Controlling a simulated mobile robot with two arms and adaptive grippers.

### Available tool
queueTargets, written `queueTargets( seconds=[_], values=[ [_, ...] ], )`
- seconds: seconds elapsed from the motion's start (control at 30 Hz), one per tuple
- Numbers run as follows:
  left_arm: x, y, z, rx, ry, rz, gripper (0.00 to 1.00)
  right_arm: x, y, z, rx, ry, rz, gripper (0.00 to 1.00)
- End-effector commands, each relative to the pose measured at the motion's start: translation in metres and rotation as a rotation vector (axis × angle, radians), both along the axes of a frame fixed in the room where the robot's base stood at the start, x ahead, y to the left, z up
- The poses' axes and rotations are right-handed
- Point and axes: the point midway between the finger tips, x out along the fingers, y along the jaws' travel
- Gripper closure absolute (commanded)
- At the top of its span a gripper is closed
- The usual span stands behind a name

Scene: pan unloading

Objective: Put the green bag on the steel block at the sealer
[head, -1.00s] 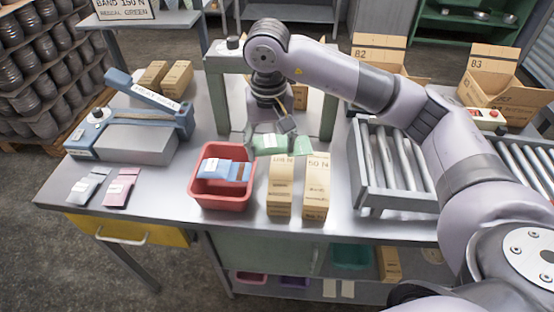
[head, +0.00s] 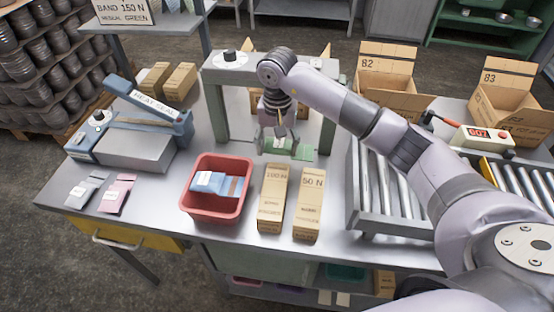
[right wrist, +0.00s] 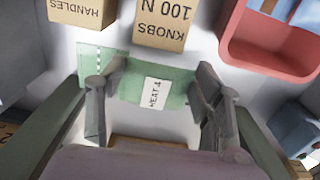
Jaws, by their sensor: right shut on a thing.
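Whether the bag touches the table is unclear. The steel block (head: 135,150) is a low grey block in front of the blue heat sealer (head: 160,112) at the left of the table. Its top is bare. My left gripper is not in view.
A red bin (head: 216,212) with blue and brown packets stands between the sealer and the cartons (head: 272,200). A grey and a pink packet (head: 116,195) lie front left. A roller conveyor (head: 375,190) is on the right. The frame (head: 217,110) stands around the arm.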

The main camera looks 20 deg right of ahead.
Motion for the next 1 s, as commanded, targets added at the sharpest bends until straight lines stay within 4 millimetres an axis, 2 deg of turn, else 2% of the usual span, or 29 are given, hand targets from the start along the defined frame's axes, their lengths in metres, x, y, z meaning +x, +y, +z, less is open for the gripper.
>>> queueTargets(
  seconds=[0.1, 0.37, 0.6, 0.97, 1.0],
  values=[
    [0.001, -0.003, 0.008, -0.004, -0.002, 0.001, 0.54, -0.001, 0.000, -0.019, 0.002, 0.002, 0.000, 0.75],
    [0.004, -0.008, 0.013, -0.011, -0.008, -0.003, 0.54, 0.000, 0.000, -0.039, 0.001, 0.001, 0.000, 0.75],
    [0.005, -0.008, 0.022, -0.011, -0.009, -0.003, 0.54, 0.000, 0.001, -0.071, 0.001, 0.000, 0.000, 0.75],
    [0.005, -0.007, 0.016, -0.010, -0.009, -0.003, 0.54, 0.001, 0.000, -0.077, 0.000, -0.002, 0.001, 0.75],
    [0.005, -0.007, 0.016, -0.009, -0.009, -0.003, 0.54, 0.000, 0.000, -0.077, 0.000, -0.002, 0.001, 0.39]
  ],
)
